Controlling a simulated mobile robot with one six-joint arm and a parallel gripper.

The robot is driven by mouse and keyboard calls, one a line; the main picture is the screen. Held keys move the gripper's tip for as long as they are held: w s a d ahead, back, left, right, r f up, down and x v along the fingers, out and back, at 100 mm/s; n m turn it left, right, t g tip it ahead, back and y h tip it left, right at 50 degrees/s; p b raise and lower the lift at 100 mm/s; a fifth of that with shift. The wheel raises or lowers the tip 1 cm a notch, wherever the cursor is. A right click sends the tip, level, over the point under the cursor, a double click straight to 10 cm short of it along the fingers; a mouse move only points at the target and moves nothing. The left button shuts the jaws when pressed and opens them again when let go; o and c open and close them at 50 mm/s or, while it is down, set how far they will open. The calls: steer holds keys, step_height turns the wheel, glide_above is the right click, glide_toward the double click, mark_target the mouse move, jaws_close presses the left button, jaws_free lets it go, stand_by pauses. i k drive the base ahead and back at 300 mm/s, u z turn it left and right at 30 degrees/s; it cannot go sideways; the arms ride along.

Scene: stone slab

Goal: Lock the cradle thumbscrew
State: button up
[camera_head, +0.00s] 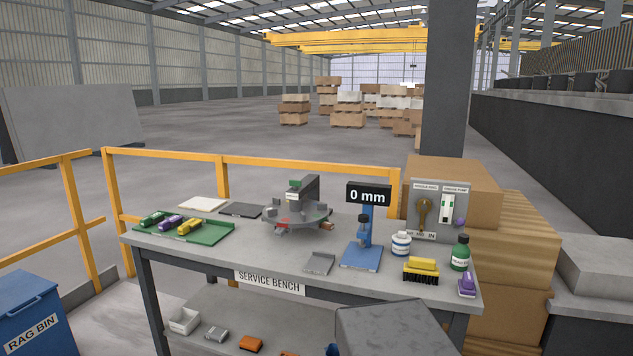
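A grey round fixture (312,216) with an upright block sits on the service bench, near the back middle. It looks like the cradle, but I cannot be sure. A small green-and-white part (294,184) is at the top of its upright. A small red part (283,224) is at its front left and a copper-brown part (327,227) at its front right. Either could be the thumbscrew; they are too small to tell, and so is whether it is locked. My gripper is not in view.
The bench (225,253) holds a green tray (205,237) of coloured pieces at left. A blue gauge stand (361,257) with a "0 mm" display (369,195), bottles and a yellow brush (421,266) stand at right. A yellow rail (270,165) runs behind.

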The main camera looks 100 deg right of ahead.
mark_target(294, 183)
steer(key=u, duration=0.15)
steer(key=k, duration=1)
steer(key=z, duration=2)
steer(key=i, duration=0.95)
steer(key=z, duration=0.15)
